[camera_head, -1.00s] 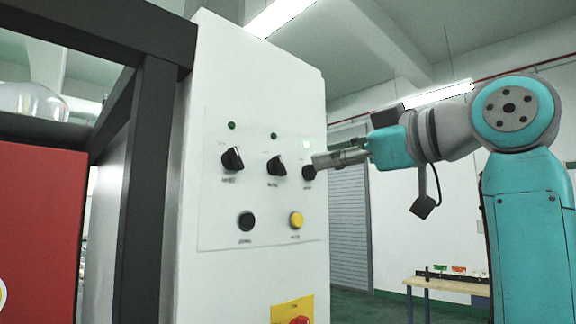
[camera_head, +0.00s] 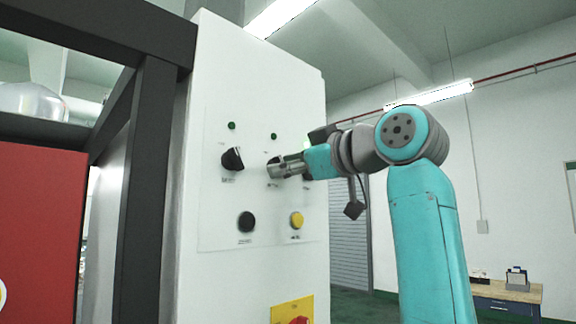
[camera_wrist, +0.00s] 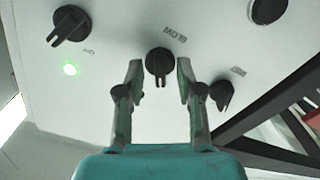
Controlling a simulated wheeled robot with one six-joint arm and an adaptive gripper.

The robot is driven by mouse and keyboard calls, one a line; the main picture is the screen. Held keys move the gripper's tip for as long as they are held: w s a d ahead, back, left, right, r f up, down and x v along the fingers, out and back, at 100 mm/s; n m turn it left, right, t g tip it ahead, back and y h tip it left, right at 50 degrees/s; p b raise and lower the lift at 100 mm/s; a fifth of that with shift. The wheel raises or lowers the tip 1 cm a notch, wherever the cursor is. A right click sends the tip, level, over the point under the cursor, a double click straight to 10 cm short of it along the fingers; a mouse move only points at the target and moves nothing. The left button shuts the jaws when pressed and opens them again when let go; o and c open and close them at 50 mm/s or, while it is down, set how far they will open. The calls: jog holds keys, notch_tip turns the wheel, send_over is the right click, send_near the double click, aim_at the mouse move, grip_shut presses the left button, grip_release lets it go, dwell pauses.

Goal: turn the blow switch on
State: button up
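The blow switch is a black rotary knob at the middle of the upper row on the white panel. In the wrist view the blow switch (camera_wrist: 159,62) sits under the label "BLOW", its grip bar pointing toward my gripper. My gripper (camera_wrist: 160,72) is open, with one finger on each side of the knob; I cannot tell whether they touch it. In the head view my gripper (camera_head: 276,168) covers most of the middle knob. The small lamp (camera_head: 273,136) above that knob looks dark green, unlit.
A left knob (camera_head: 232,159) and a right knob, seen in the wrist view (camera_wrist: 70,25) beside a lit green lamp (camera_wrist: 70,70), flank the blow switch. Black (camera_head: 246,222) and yellow (camera_head: 296,220) buttons are below. A dark frame (camera_head: 148,180) stands left of the cabinet.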

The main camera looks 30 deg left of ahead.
grip_shut()
jog(key=shift+m, duration=0.3)
jog(key=m, duration=1.1)
jog(key=shift+m, duration=0.3)
dwell(0.3)
